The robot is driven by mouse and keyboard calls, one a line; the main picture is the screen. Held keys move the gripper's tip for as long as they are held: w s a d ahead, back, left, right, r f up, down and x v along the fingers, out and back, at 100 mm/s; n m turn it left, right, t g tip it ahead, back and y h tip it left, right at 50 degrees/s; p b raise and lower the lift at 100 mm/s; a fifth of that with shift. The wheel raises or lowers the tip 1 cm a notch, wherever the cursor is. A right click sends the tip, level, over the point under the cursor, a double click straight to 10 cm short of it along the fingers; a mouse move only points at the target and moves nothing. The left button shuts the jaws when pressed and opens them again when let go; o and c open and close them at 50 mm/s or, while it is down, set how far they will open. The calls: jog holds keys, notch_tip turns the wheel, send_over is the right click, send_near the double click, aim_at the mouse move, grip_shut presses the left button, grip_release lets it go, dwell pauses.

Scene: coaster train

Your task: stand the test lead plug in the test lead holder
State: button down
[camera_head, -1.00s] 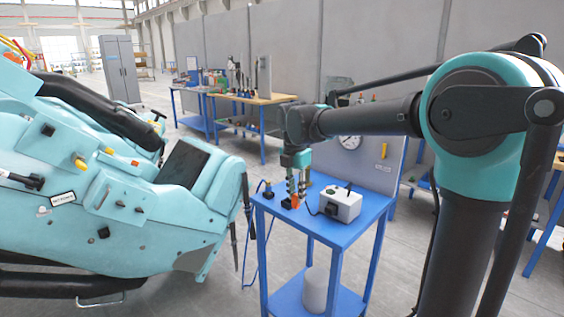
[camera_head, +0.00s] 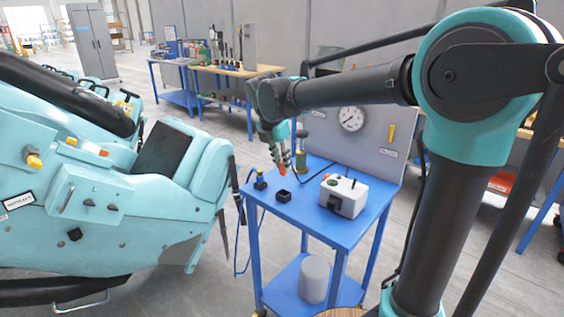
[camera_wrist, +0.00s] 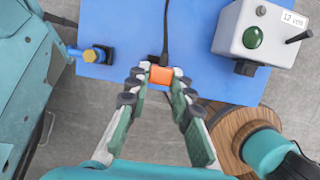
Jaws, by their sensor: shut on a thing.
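My gripper (camera_head: 282,158) is shut on the orange test lead plug (camera_head: 283,170) and holds it above the blue table. In the wrist view, the orange plug (camera_wrist: 161,75) sits between the fingertips (camera_wrist: 160,84), with a black lead running away from it. A small black square block with a dark opening, seemingly the test lead holder (camera_head: 284,196), stands on the table below the plug in the head view. The plug appears apart from it. In the wrist view, a dark edge behind the plug may be that block, mostly hidden.
A grey-white box (camera_head: 344,196) with a green button stands right of the block. Another black block (camera_head: 260,184) with a yellow-and-blue connector (camera_wrist: 95,54) is at the table's left edge. A gauge panel (camera_head: 350,135) rises behind. The teal coaster train (camera_head: 120,215) is close on the left.

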jog(key=shift+f, duration=2.9)
jog(key=shift+f, duration=1.6)
jog(key=c, duration=1.3)
grip_release()
jog(key=v, duration=1.2)
jog(key=shift+s, duration=0.1)
